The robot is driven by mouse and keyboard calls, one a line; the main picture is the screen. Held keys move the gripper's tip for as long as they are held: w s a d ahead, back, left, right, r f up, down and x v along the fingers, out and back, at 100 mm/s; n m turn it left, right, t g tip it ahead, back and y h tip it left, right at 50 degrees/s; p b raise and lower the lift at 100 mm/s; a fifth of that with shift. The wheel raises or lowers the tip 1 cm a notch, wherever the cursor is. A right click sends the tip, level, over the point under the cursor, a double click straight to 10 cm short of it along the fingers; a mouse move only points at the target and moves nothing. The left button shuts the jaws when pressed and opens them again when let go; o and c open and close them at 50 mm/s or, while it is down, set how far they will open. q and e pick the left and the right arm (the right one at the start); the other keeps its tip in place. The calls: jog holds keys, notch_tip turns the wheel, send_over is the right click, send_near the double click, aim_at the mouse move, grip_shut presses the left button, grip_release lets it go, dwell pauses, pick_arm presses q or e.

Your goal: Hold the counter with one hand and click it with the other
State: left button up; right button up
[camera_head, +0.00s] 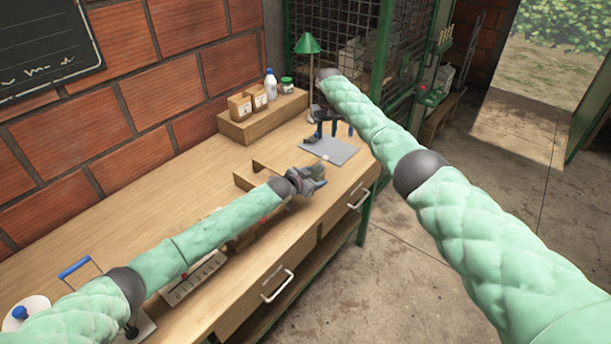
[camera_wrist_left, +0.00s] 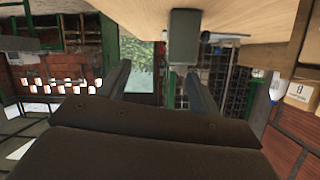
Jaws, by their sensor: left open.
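My left gripper (camera_head: 318,180) is low over the front of the wooden bench, its jaws open. In the left wrist view its two fingers (camera_wrist_left: 160,88) stand apart. A dark grey block-like object (camera_wrist_left: 185,40) shows near the bench top, beyond and between the fingertips; I cannot tell for sure that it is the counter. In the head view a small pale round thing (camera_head: 325,158) shows just past the left gripper, mostly hidden. My right gripper (camera_head: 333,131) is above the grey mat, fingers pointing down and apart, with nothing visible between them.
The grey mat (camera_head: 340,152) lies at the bench's far end. A wooden riser (camera_head: 237,129) holds boxes and bottles by the wall. A green lamp (camera_head: 307,44) stands behind the right gripper. A low wooden divider (camera_head: 245,182) lies beside the left gripper. A blue-handled item (camera_head: 74,267) is at the near left.

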aim_at(313, 172)
pick_arm(q)
jog(key=w+a+n, duration=0.1)
jog(key=a+n, duration=0.1)
jog(key=shift+w+a+f, duration=0.3)
jog(key=shift+w+a, duration=0.05)
jog(key=shift+x, duration=3.8)
jog(key=shift+a+f, duration=0.1)
jog(key=shift+f, duration=0.05)
jog(key=c, duration=1.1)
pick_arm(e)
grip_shut()
